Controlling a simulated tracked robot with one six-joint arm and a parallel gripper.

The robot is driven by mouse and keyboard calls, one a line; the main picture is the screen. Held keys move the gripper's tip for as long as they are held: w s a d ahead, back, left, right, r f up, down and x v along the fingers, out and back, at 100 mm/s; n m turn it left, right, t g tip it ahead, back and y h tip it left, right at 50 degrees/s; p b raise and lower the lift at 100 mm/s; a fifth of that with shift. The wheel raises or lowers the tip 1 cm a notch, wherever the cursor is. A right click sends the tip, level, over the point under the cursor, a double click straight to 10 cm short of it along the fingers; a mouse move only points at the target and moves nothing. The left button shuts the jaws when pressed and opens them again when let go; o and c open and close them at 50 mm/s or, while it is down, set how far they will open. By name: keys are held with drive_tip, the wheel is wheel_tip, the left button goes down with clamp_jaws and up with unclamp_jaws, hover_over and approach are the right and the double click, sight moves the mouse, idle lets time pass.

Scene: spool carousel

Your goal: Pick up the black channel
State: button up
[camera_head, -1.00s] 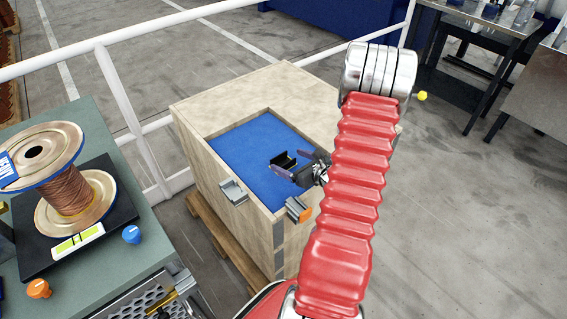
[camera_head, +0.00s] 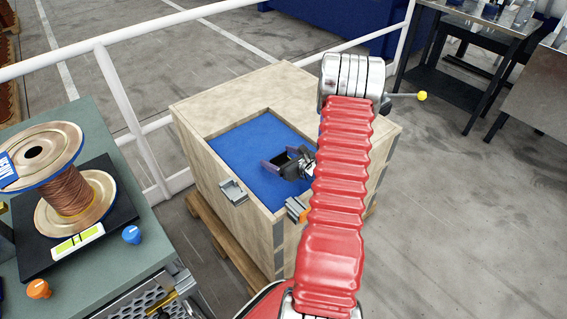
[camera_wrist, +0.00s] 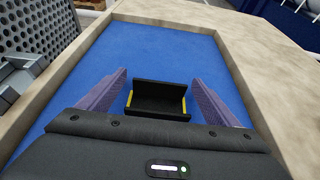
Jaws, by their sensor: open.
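The black channel (camera_wrist: 158,98) lies on the blue floor of the recess (camera_wrist: 150,45) in the wooden crate. It is a short black trough with yellow edges at its ends. In the wrist view my gripper (camera_wrist: 160,88) is open, with one purple finger on each side of the channel. Gaps of blue show between the fingers and the channel. In the head view my gripper (camera_head: 282,158) reaches into the recess and its fingers and body hide most of the channel.
The wooden crate (camera_head: 215,105) has a raised rim around the blue recess. A grey metal bracket (camera_head: 233,191) and an orange-marked one (camera_head: 298,210) sit on its near edge. A bench with a wire spool (camera_head: 70,195) stands left. A white railing (camera_head: 120,95) runs behind.

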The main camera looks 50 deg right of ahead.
drive_tip(key=shift+w+f, duration=0.15)
drive_tip(key=shift+w, duration=0.2)
drive_tip(key=shift+c, duration=0.3)
drive_tip(key=c, duration=1.1)
